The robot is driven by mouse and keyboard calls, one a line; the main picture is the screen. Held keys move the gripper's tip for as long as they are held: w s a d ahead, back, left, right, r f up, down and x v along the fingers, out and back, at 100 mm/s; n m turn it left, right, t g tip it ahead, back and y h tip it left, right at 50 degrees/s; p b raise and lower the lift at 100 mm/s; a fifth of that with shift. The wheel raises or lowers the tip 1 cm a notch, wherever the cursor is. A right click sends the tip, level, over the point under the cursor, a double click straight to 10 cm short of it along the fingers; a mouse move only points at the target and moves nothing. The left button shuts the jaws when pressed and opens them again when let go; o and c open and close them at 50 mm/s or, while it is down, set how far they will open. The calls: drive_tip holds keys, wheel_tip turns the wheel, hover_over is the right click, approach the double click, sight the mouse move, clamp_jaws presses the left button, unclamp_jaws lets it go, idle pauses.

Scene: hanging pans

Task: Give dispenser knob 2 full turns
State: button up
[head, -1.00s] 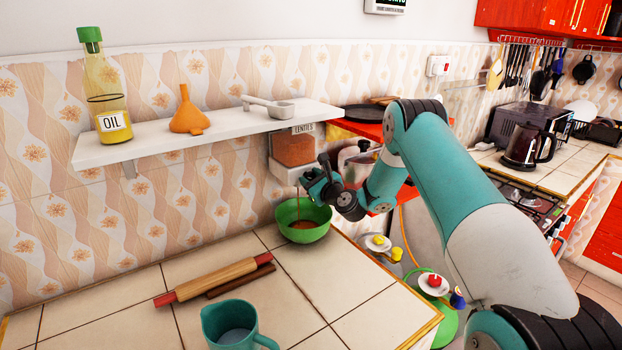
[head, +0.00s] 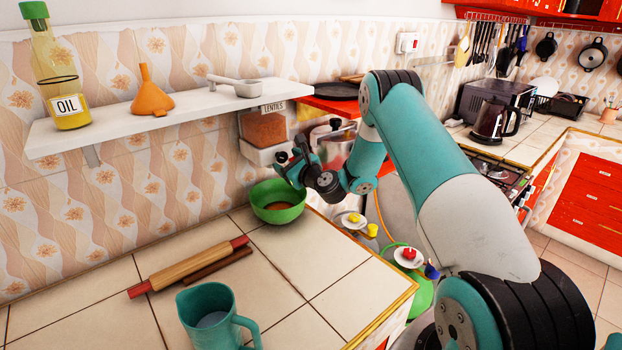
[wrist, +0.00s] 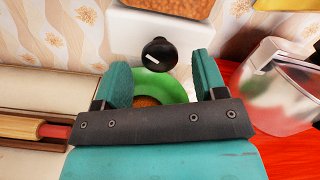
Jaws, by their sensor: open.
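The lentil dispenser (head: 264,128) is fixed to the wall under the shelf, with brown-red lentils behind its clear front. Its black knob (wrist: 159,54) with a white mark shows in the wrist view on the white lower housing. The white mark is tilted a little from level. My gripper (wrist: 158,72) is open, its teal fingers to either side of the knob in the picture and apart from it. In the head view my gripper (head: 290,164) is just in front of the dispenser's base and hides the knob. A green bowl (head: 279,212) with lentils in it stands below.
The shelf (head: 165,122) above holds an oil bottle (head: 58,75), an orange funnel (head: 150,93) and a scoop (head: 240,88). A rolling pin (head: 187,266) and a teal jug (head: 214,318) are on the counter.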

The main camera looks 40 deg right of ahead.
drive_tip(key=s+b, duration=1.3)
drive_tip(key=s, duration=0.2)
drive_tip(key=shift+d, duration=0.25)
